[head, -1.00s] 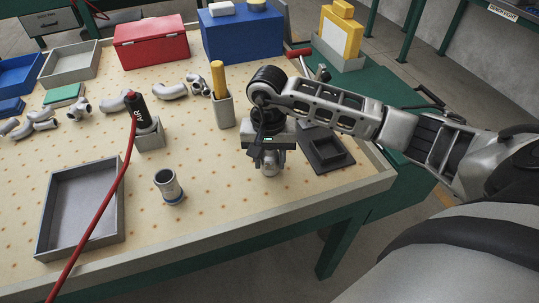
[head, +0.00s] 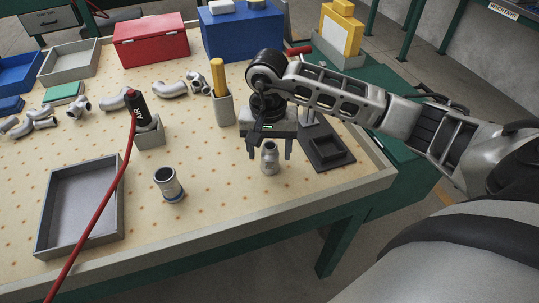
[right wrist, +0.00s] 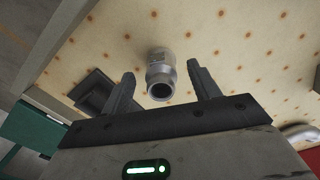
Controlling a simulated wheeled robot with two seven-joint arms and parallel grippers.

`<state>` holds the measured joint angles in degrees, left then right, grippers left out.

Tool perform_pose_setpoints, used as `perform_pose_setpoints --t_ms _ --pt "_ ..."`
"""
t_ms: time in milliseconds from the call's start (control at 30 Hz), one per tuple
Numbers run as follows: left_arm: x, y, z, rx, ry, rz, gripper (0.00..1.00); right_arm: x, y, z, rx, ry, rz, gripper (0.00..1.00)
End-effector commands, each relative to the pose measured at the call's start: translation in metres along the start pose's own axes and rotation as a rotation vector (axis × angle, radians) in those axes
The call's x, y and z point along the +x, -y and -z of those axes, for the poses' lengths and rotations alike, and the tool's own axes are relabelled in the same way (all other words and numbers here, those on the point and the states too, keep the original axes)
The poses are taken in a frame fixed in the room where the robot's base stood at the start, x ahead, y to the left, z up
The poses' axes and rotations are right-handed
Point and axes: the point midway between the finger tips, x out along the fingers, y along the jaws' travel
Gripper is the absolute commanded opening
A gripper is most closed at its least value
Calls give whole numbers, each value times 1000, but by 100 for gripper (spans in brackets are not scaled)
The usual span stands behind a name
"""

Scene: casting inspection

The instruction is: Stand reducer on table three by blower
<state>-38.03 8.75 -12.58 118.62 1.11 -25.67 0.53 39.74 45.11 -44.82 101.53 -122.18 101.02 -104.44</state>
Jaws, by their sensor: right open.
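The reducer (head: 270,160), a small grey metal fitting with a narrower upper end, stands upright on the dotted table top (head: 215,190). My right gripper (head: 269,149) is open above it, one finger on each side and apart from it. In the right wrist view the reducer (right wrist: 160,75) shows its open end between the spread fingers (right wrist: 160,85). The blower (head: 138,108), black with a red hose, sits in a grey holder (head: 150,135) to the left. My left gripper is out of view.
A second fitting with a blue ring (head: 169,184) stands left of the reducer. A dark square fixture (head: 324,150) is close on the right. An empty grey tray (head: 115,200) lies at left. A holder with a yellow cylinder (head: 222,108) and several pipe elbows are behind.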

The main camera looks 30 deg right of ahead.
Motion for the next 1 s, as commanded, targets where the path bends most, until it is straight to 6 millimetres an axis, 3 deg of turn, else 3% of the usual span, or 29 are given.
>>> perform_pose_setpoints --t_ms 200,400,600,1000 --pt "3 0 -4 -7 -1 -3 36 -49 0 1 0 -6 3 61" --pt "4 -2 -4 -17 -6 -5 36 -82 0 1 0 -2 1 61" --pt "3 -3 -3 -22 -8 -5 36 -94 0 0 1 0 -1 61" --pt "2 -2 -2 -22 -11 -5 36 -94 0 0 1 1 -1 61"
